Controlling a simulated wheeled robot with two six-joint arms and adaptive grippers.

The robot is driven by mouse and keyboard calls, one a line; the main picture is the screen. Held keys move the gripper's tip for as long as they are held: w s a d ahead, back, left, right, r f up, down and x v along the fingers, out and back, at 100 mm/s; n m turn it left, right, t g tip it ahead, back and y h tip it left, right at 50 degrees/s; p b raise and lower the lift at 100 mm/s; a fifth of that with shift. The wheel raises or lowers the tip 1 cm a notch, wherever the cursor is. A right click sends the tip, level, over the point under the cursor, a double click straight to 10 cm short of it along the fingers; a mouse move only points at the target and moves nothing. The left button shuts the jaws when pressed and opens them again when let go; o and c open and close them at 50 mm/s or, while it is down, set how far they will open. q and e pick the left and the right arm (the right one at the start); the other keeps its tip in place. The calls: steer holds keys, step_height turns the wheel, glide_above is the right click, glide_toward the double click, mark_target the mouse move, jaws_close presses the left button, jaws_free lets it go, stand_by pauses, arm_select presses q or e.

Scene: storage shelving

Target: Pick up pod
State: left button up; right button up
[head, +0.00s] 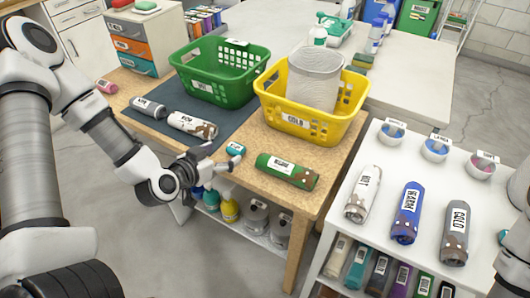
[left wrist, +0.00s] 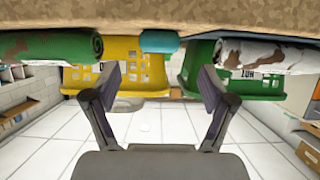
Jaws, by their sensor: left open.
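The small teal pod (head: 236,149) with a pale label lies on the tan wooden table (head: 250,190), near its front edge. In the left wrist view the pod (left wrist: 160,41) shows at the top centre, below the band of tabletop in that picture. My left gripper (head: 214,159) is at the table's front edge, just short of the pod. Its two fingers stand apart in the left wrist view (left wrist: 160,84), with the pod in line with the gap between them and nothing held. My right gripper does not show.
A green roll (head: 288,171) lies right of the pod, a white-brown roll (head: 192,125) left. A yellow basket (head: 310,125) and a green basket (head: 203,91) stand behind. A white shelf unit (head: 400,150) with rolls and bowls stands at right.

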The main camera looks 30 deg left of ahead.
arm_select(q)
steer(key=shift+w+d, duration=0.1)
steer(key=shift+w, duration=0.3)
steer(key=b+x, duration=0.1)
steer(key=x, duration=0.6)
steer(key=shift+f, duration=0.15)
steer(key=c, duration=1)
